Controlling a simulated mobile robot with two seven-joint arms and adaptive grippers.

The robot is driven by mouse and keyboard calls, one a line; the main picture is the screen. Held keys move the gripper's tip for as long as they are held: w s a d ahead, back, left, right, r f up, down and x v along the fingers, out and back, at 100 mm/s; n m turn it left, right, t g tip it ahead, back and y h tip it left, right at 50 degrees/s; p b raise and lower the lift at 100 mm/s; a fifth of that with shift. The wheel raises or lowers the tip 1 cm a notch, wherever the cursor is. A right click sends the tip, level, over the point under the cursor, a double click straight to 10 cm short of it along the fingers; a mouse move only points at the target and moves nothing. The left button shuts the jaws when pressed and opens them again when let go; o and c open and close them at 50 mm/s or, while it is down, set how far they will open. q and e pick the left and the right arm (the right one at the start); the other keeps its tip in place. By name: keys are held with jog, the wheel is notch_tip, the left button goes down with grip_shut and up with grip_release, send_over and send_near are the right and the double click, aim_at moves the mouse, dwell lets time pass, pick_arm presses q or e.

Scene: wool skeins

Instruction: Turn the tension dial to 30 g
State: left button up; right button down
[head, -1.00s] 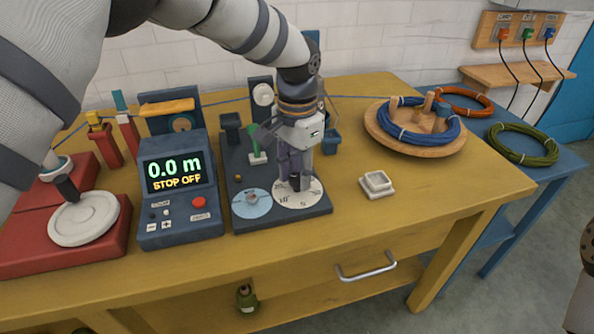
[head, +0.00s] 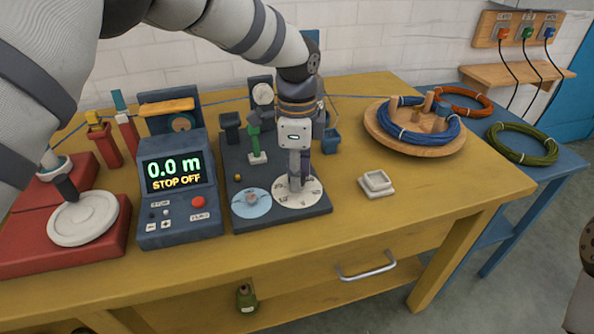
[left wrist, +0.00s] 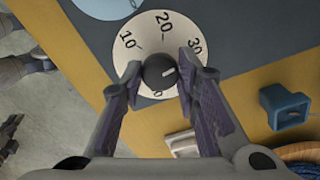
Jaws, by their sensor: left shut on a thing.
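The tension dial has a round white scale (head: 313,197) on a dark blue plate on the bench. In the left wrist view its scale (left wrist: 113,63) shows 10, 20 and 30. The dark knob (left wrist: 157,68) is at its centre, with a short white mark on its right side, roughly facing the 30 side; I cannot read it exactly. My left gripper (head: 297,186) points straight down over the dial. In the left wrist view the fingers (left wrist: 161,70) are on both sides of the knob, shut on it. My right gripper is not in view.
A blue disc (head: 252,204) with a knob lies left of the dial. The meter box (head: 180,225) reads 0.0 m, STOP OFF. A green-handled lever (head: 254,136) stands behind. A white square dish (head: 376,183) and a wooden reel (head: 375,128) with blue wool are to the right.

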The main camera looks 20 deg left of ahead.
pick_arm(q)
jog(key=shift+m, duration=0.6)
jog(key=o, duration=1.2)
notch_tip(320, 180, up, 12)
jog(key=shift+r, duration=0.1)
